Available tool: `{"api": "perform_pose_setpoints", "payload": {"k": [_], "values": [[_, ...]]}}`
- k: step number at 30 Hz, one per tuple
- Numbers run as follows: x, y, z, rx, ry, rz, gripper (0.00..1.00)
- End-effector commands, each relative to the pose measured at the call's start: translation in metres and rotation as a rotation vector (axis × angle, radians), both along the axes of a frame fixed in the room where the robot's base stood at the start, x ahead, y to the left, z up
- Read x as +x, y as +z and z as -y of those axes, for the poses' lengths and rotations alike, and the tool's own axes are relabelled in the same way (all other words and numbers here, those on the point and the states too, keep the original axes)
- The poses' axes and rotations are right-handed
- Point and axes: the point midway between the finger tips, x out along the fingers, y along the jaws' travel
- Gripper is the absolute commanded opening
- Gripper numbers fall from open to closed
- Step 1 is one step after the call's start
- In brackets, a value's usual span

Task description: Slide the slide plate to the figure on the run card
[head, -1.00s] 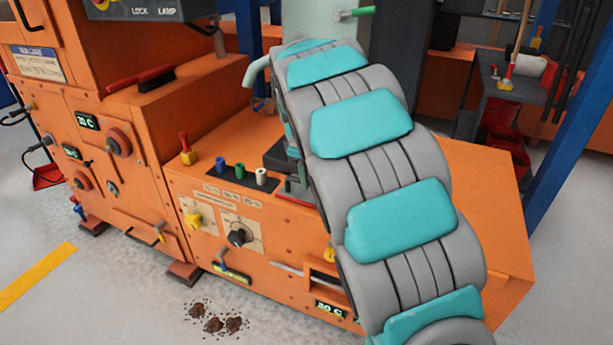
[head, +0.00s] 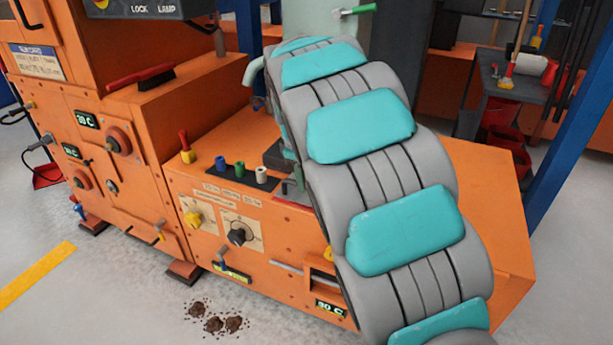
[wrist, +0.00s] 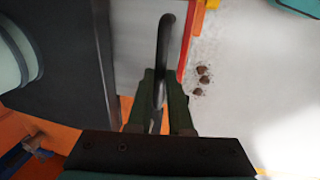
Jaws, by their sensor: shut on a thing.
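In the wrist view, my gripper (wrist: 160,95) has its dark green fingers shut on a black bar handle (wrist: 166,45). The handle stands over a pale grey metal plate (wrist: 136,45), which looks like the slide plate. A dark panel lies left of the plate and a red edge right of it. In the head view, my padded arm hides the gripper and handle. The run card (head: 37,63) is on the orange cabinet at the upper left; its figures are too small to read. No scale for the plate is readable.
Blue, green and white pegs (head: 240,171) stand on the orange housing. A black knob (head: 238,237) and a yellow knob (head: 193,219) are on its front. A red-handled lever (head: 186,147) stands left of the pegs. Brown spill (head: 214,320) lies on the floor.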

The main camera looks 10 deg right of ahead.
Motion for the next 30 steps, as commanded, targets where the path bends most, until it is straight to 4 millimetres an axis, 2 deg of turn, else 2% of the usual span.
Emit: {"api": "perform_pose_setpoints", "payload": {"k": [6, 15, 16, 23, 30], "values": [[-0.024, 0.000, -0.019, 0.002, 0.003, 0.004, 0.00], [-0.026, 0.000, -0.020, 0.002, 0.001, 0.002, 0.00], [-0.026, 0.000, -0.019, 0.002, 0.001, 0.002, 0.21], [-0.026, 0.000, -0.019, 0.002, 0.000, 0.001, 0.46], [-0.026, 0.000, -0.019, 0.002, 0.000, 0.001, 0.48]]}}
